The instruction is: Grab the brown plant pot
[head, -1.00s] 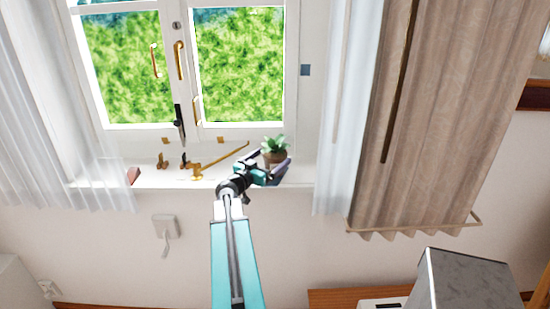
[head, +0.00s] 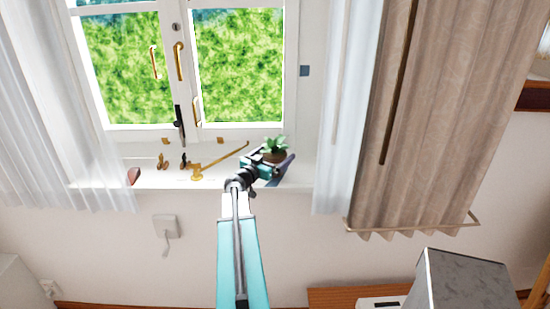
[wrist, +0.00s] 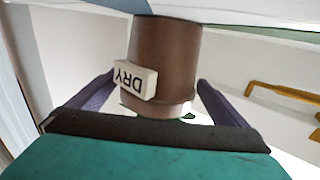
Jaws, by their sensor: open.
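The brown plant pot (head: 273,156) stands on the white windowsill at its right part, with a green plant on top. In the wrist view, which is upside down, the brown pot (wrist: 168,52) fills the upper middle and carries a white tag (wrist: 136,81) lettered DRY. My gripper (head: 270,168) is at the pot's near side in the head view, hiding its lower part. In the wrist view my gripper (wrist: 157,84) is open, with one dark finger on each side of the pot. I see gaps between the fingers and the pot.
On the sill (head: 108,178) left of the pot lie a long brass latch (head: 220,160), small brass and dark fittings (head: 163,162) and a reddish piece (head: 134,175). The window stands behind. A white curtain (head: 346,120) hangs to the right.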

